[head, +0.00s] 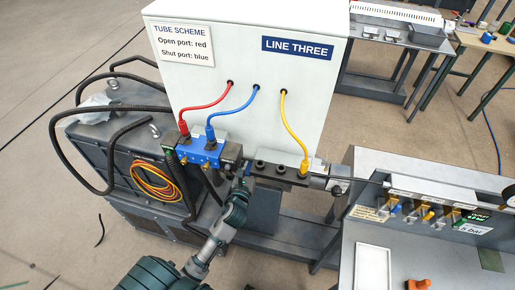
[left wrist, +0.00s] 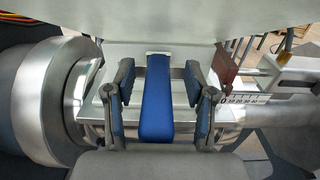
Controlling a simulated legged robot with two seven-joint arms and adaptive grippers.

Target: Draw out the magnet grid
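In the left wrist view a blue bar (left wrist: 157,100) stands out between my fingers; it looks like the handle of the magnet grid, but its far end meets the machine and the grid itself is hidden. My left gripper (left wrist: 160,88) is open, one finger on each side of the bar, with a gap on both sides. In the head view my left gripper (head: 243,172) is at the metal housing below the white cabinet, small and partly hidden. My right gripper is in neither view.
The white cabinet (head: 250,75) with red, blue and yellow tubes rises just behind. A blue valve block (head: 200,152) sits left of my gripper. A ruler scale (left wrist: 245,99) and a reddish plate (left wrist: 225,68) are close on the right. A grey bench (head: 430,255) stands right.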

